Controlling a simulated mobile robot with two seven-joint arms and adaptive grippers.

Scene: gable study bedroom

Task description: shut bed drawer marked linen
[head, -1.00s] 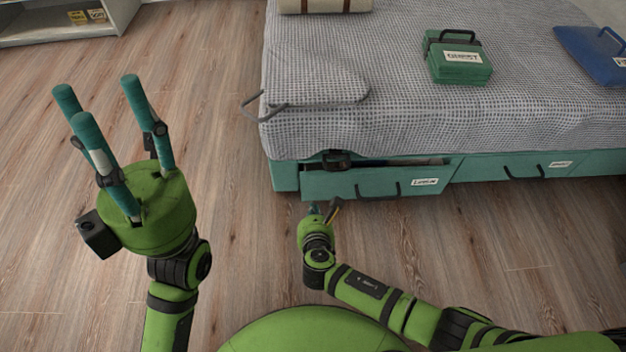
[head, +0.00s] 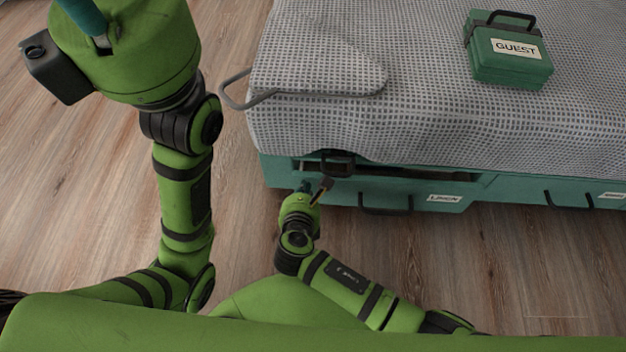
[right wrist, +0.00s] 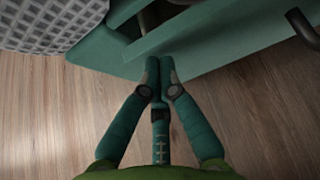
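The bed drawer marked linen (head: 425,188) is in the bed's green base and stands partly out. A dark gap shows above and behind its front. Its label and dark handle face me. My right gripper (head: 314,187) is at the left part of the drawer front. In the right wrist view its fingertips (right wrist: 160,72) are together, with nothing between them, and overlap the drawer front (right wrist: 235,38); I cannot tell whether they touch it. My left gripper (head: 85,18) is at the upper left of the head view, its fingertips cut off by the frame.
The bed (head: 430,115) has a grey checked cover and a grey metal loop (head: 240,97) sticking out at its left corner. A green guest case (head: 510,55) lies on top. A dark bracket-like piece (head: 337,163) sits above the drawer's left part. Wooden floor (head: 500,270) is clear in front.

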